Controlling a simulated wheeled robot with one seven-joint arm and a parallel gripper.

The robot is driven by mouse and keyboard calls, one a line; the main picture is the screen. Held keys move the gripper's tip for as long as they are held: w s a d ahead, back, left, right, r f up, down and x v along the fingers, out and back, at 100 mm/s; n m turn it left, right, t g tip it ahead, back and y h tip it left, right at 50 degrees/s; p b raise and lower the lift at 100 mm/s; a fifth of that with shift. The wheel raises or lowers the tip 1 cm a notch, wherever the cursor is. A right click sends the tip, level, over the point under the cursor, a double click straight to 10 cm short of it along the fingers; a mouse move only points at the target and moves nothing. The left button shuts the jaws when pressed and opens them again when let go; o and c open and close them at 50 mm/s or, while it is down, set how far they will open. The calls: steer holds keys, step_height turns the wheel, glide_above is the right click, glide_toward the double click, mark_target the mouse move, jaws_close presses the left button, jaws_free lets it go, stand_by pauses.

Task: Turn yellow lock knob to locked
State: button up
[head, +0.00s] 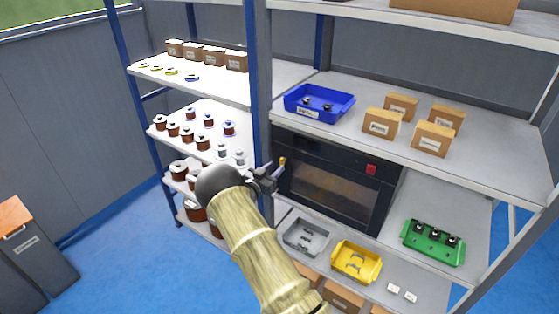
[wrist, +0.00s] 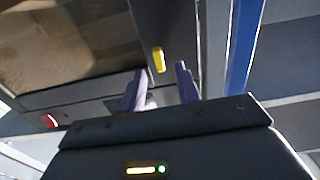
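The yellow lock knob (head: 282,161) sits on the left side of the black coil winder's front (head: 334,180). In the wrist view the yellow knob (wrist: 159,59) is a short upright bar, just beyond and between my fingertips. My gripper (head: 272,172) is in front of the machine's left edge, close to the knob. In the wrist view my gripper (wrist: 161,80) has its two fingers apart, with a gap between them and nothing held. I cannot tell whether the fingertips touch the knob.
A red button (head: 371,169) is at the machine's upper right. A blue shelf post (head: 259,80) stands just left of my gripper. A blue bin (head: 319,118) is on the shelf above; grey (head: 307,250) and yellow (head: 356,277) bins are below. Spools fill the left shelves.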

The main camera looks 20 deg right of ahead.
mark_target(281, 163)
steer(key=shift+p+x, duration=0.5)
steer(key=shift+x, duration=1.4)
jaws_close()
